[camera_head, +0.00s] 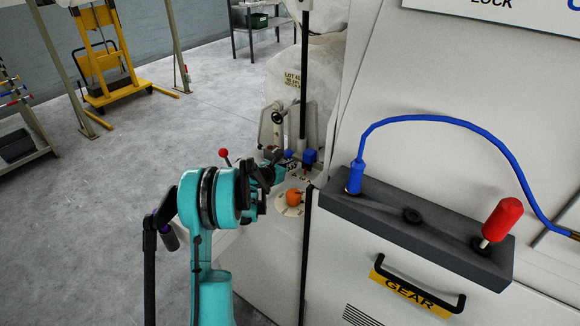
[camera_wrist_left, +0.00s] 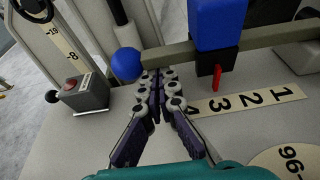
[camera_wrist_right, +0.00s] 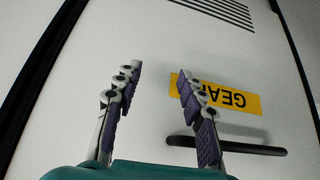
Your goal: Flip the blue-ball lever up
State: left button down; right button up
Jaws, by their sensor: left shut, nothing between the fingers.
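The blue ball (camera_wrist_left: 126,63) shows in the left wrist view at the left end of a greyish-olive bar (camera_wrist_left: 178,54). A blue block (camera_wrist_left: 218,25) sits on this bar, with a red pointer (camera_wrist_left: 217,77) beneath it. My left gripper (camera_wrist_left: 155,78) is shut and empty. Its tips are close to the ball and the bar's end; I cannot tell if they touch. In the head view my left gripper (camera_head: 272,170) partly hides the lever area. My right gripper (camera_wrist_right: 157,73) is open and empty, facing the machine's front panel.
A number strip (camera_wrist_left: 245,103) lies under the bar. A grey box with a red button (camera_wrist_left: 80,92) stands to the left. In the head view a red ball (camera_head: 224,152), an orange knob (camera_head: 294,198) and a dark box (camera_head: 420,229) are nearby. A black handle (camera_wrist_right: 225,145) is near my right gripper.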

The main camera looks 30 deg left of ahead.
pick_arm(q)
jog(key=shift+r, duration=0.1)
pick_arm(e)
jog(key=shift+r, duration=0.1)
pick_arm(q)
jog(key=shift+r+m+p, duration=0.3)
jog(key=shift+r, duration=0.15)
notch_tip(320, 180, up, 8)
jog(key=d+m+y+p, duration=0.1)
jog(key=m+y+p, duration=0.1)
jog(key=m+p, duration=0.1)
jog(key=shift+d+r+m+t+y, duration=0.25)
jog(key=shift+d+m+t+y, duration=0.05)
jog(key=shift+m, duration=0.1)
pick_arm(e)
notch_tip(320, 180, up, 4)
jog(key=shift+w+a+f, duration=0.1)
jog(key=shift+a, duration=0.05)
pick_arm(q)
jog(key=shift+p, duration=0.3)
